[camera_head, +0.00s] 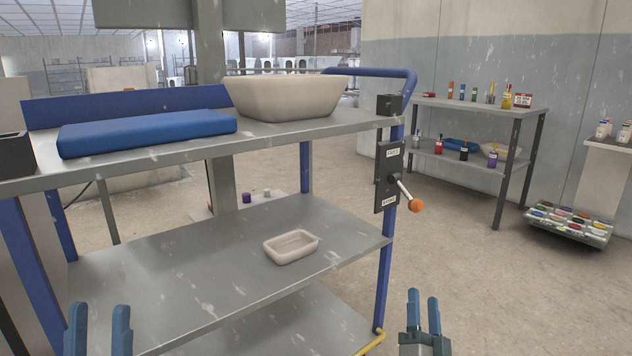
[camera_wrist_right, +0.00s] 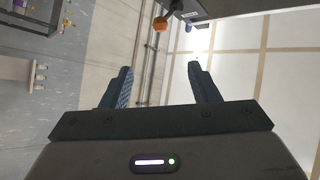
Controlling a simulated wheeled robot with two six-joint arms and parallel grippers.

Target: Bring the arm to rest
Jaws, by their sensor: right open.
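My right gripper (camera_head: 423,312) is low in the head view, right of the cart, with its two blue fingers apart and nothing between them. The right wrist view also shows my right gripper (camera_wrist_right: 161,88) open and empty, with the orange knob of a lever (camera_wrist_right: 160,24) beyond its fingertips. My left gripper (camera_head: 98,322) is at the lower left edge of the head view, its blue fingers apart with nothing visible between them. The lever's orange knob (camera_head: 415,205) sticks out from a dark switch plate (camera_head: 388,178) on the cart's right post.
The cart's top shelf (camera_head: 290,131) holds a large beige basin (camera_head: 285,97) and a blue pad (camera_head: 148,132). A small beige tray (camera_head: 291,246) sits on its middle shelf (camera_head: 190,290). A rack with bottles (camera_head: 475,104) stands at the back right.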

